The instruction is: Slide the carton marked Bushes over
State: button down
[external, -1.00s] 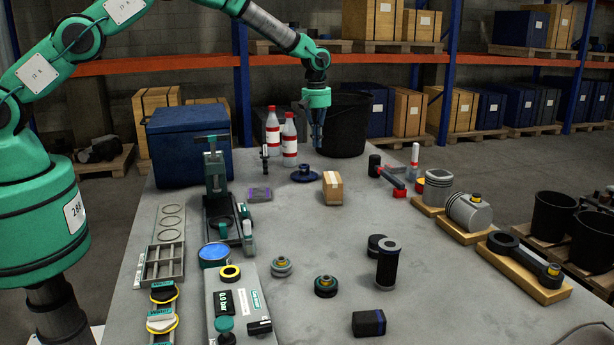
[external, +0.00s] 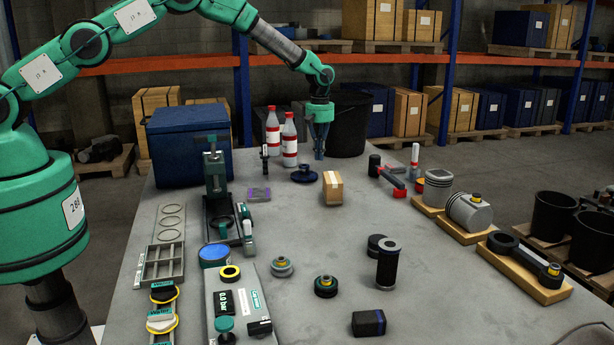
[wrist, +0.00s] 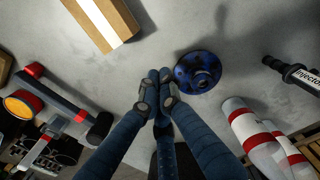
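A small brown carton (external: 333,188) with a pale tape strip stands on the grey table, beyond the middle. I cannot read a name on it. In the wrist view the carton (wrist: 98,20) is at the top left, partly cut off by the frame edge. My gripper (external: 319,156) points down above the table, behind the carton and apart from it. In the wrist view my gripper's (wrist: 158,82) fingertips are together with nothing between them.
A dark blue flanged part (external: 305,174) lies left of the carton. Two white-and-red bottles (external: 289,140) and a black bin (external: 348,135) stand behind. A red-and-grey tool (external: 393,180) lies to the right.

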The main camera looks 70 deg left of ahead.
aim_at(343, 215)
notch_tip(343, 215, down, 9)
jog(key=shift+r+p, duration=0.1)
jog(key=shift+p, duration=0.3)
jog(key=d, duration=0.3)
jog(key=shift+p, duration=0.3)
jog(key=shift+d, duration=0.5)
jog(key=shift+d+f, duration=0.1)
jog(key=shift+f, duration=0.1)
jog(key=shift+d, duration=0.2)
jog(key=d+b, duration=0.5)
jog(key=d, duration=1.4)
jog(key=shift+d+b, duration=0.35)
jog(key=shift+d, duration=0.05)
